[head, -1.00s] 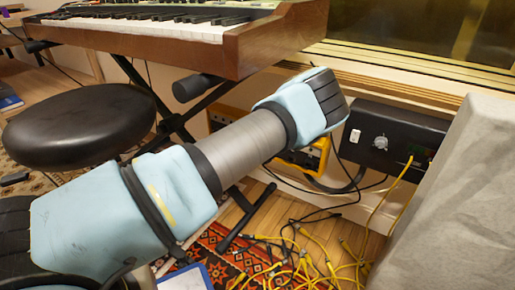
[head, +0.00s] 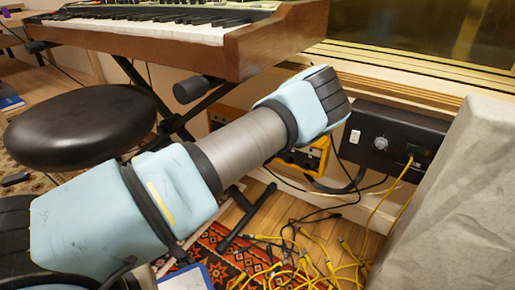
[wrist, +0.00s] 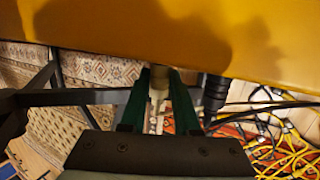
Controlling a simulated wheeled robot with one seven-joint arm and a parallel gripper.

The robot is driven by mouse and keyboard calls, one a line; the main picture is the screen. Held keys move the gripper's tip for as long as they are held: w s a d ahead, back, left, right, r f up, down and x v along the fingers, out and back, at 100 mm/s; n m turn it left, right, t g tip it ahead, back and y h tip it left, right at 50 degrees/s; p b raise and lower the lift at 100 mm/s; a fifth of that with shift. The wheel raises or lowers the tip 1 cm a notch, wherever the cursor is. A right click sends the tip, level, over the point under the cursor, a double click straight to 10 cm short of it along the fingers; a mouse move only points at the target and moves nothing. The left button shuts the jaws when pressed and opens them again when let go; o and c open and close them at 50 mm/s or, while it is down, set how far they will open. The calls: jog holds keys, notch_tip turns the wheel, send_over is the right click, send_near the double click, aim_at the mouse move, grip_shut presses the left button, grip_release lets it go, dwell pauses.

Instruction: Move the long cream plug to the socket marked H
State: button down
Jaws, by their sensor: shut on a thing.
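In the wrist view my gripper (wrist: 159,88) has its dark green fingers shut on a slim cream plug (wrist: 157,84). The plug's far end reaches the edge of a yellow box (wrist: 110,28) that fills the top of this view. I cannot tell whether the plug is inside a socket or only against the box. The yellow box shows partly in the head view (head: 317,153), behind my arm. My gripper and the held plug are hidden there. No socket letter, H included, can be read in either view.
A black plug (wrist: 215,93) with a black cable sits at the box close to the right of my gripper. Yellow cables (head: 300,262) lie tangled on the floor. A black unit with a knob (head: 381,143) and a grey covered block (head: 455,200) stand at right; a stool (head: 80,125) at left.

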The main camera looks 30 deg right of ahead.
jog(key=shift+s+a+p, duration=0.35)
jog(key=shift+a+p, duration=0.05)
jog(key=shift+a, duration=0.15)
jog(key=shift+s+a+p, duration=0.3)
jog(key=shift+a+p, duration=0.05)
jog(key=shift+a, duration=0.15)
dwell(0.6)
jog(key=shift+s+a+p, duration=0.35)
jog(key=shift+a+p, duration=0.05)
jog(key=shift+a, duration=0.25)
jog(key=shift+s+a+p, duration=0.3)
jog(key=shift+a+p, duration=0.05)
jog(key=shift+a, duration=0.25)
